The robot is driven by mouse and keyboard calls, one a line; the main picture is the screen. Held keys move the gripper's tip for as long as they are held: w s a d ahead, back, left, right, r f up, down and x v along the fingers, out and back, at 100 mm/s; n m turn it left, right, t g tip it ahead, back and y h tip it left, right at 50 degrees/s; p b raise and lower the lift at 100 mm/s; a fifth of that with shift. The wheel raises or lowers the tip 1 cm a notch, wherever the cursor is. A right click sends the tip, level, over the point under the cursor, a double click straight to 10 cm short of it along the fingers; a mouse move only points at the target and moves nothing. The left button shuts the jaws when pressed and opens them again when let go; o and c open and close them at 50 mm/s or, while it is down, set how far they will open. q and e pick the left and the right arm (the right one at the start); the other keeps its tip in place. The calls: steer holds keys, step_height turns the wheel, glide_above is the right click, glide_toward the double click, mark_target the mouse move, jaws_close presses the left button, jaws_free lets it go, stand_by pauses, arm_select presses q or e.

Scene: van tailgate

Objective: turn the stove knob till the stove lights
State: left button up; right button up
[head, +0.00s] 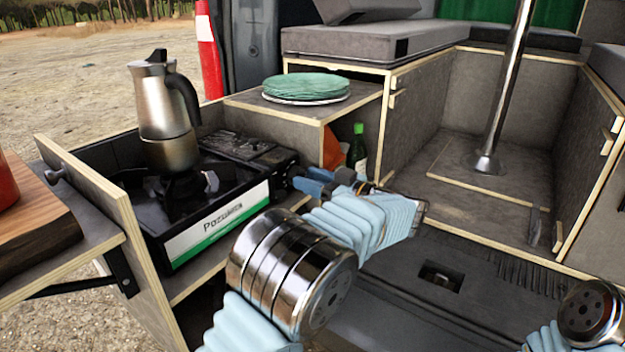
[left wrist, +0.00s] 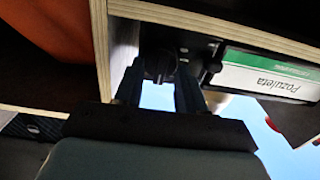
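The black camping stove (head: 215,220), with a white and green "Pozuleta" label, sits in a wooden pull-out at the left of the head view. I see no flame at its burner, which a moka pot (head: 160,110) partly covers. My left gripper (head: 300,180) is at the stove's right end. The left wrist view shows the dark stove knob (left wrist: 160,66) between the tips of its two fingers (left wrist: 160,88). The fingers are close to the knob's sides, and I cannot tell whether they press on it. In the head view the gripper hides the knob. My right gripper is out of view.
A wooden cabinet with green plates (head: 305,87) on top stands just behind the gripper. A green bottle (head: 357,150) and an orange item (head: 332,150) are in its niche. A wooden panel (head: 100,215) borders the stove's left. The van floor on the right is mostly clear.

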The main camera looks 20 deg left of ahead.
arm_select(q)
jaws_close()
steer(key=shift+f+n+b, duration=0.1)
steer(key=shift+n+b, duration=0.2)
steer(key=shift+n, duration=0.1)
steer(key=shift+s+f+n+b, duration=0.1)
steer(key=shift+f+n+b, duration=0.05)
steer(key=shift+n+b, duration=5.2)
steer(key=shift+f+n+b, duration=0.1)
steer(key=shift+n+b, duration=4.2)
steer(key=shift+n, duration=2.05)
